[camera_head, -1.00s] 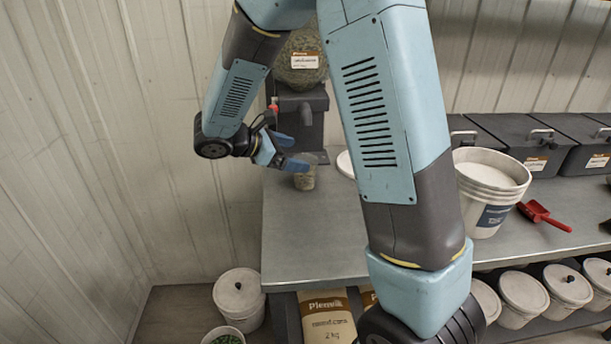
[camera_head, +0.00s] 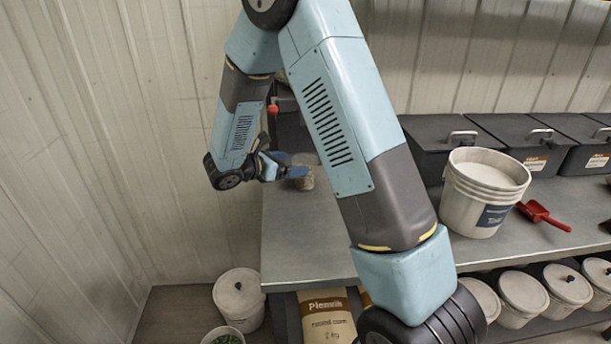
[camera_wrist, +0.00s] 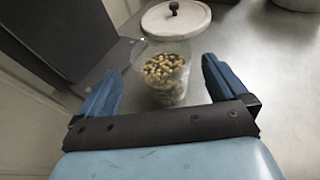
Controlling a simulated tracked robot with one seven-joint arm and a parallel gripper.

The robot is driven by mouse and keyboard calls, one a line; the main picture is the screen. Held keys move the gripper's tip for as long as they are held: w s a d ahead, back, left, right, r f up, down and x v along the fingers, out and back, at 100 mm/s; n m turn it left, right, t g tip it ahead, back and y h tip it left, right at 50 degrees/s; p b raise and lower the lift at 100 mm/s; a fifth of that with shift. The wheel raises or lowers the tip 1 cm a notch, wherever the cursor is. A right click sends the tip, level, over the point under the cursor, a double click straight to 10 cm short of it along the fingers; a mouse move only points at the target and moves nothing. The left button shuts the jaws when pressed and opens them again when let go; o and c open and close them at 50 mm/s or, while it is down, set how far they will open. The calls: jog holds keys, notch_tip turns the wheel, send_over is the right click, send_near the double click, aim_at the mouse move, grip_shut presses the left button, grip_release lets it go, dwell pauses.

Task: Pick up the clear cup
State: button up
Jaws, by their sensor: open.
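The clear cup (camera_wrist: 165,72) stands upright on the metal bench in the wrist view, partly filled with pale brown seeds or pellets. It also shows in the head view (camera_head: 306,179), small and partly hidden by my gripper. My gripper (camera_wrist: 160,85) is open, with one blue finger on each side of the cup's lower part in the picture. In the head view my gripper (camera_head: 292,167) is at the left end of the bench, level and close to the cup.
A white lid with a black knob (camera_wrist: 176,19) lies behind the cup. A dark metal stand (camera_wrist: 75,40) is close on the left. A white bucket (camera_head: 480,195), a red scoop (camera_head: 540,213) and dark bins (camera_head: 530,140) stand to the right. The bench front (camera_head: 310,245) is clear.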

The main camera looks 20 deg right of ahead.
aim_at(313, 162)
jog(key=shift+x, duration=3.1)
jog(key=shift+s+f, duration=0.1)
jog(key=shift+s, duration=0.05)
jog(key=c, duration=1)
